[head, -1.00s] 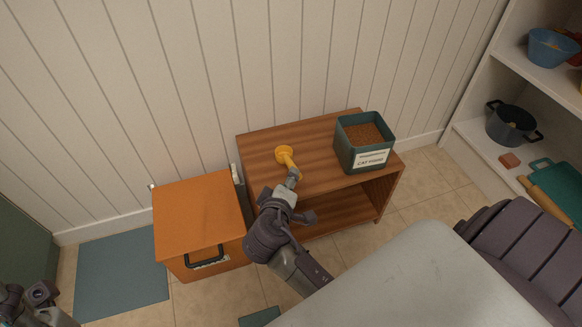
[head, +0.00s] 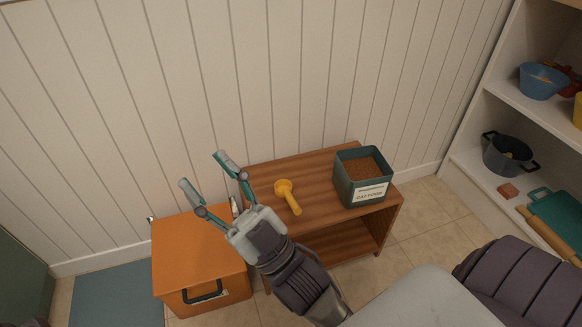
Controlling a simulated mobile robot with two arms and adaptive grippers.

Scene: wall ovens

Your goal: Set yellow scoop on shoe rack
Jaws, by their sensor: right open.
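The yellow scoop (head: 287,194) lies on the top board of the wooden shoe rack (head: 315,174), left of the cat food bin. Its round bowl is toward the wall and its handle points toward me. My right gripper (head: 204,174) is open and empty. Its fingers are spread up and to the left of the scoop, above the gap between the rack and the orange box, apart from the scoop. My left gripper is not in view.
A green bin of cat food (head: 362,176) stands on the rack's right end. An orange box (head: 199,255) with a black handle stands left of the rack. White shelves (head: 470,150) with a blue bowl (head: 542,82) and a dark pot (head: 507,154) are at the right.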

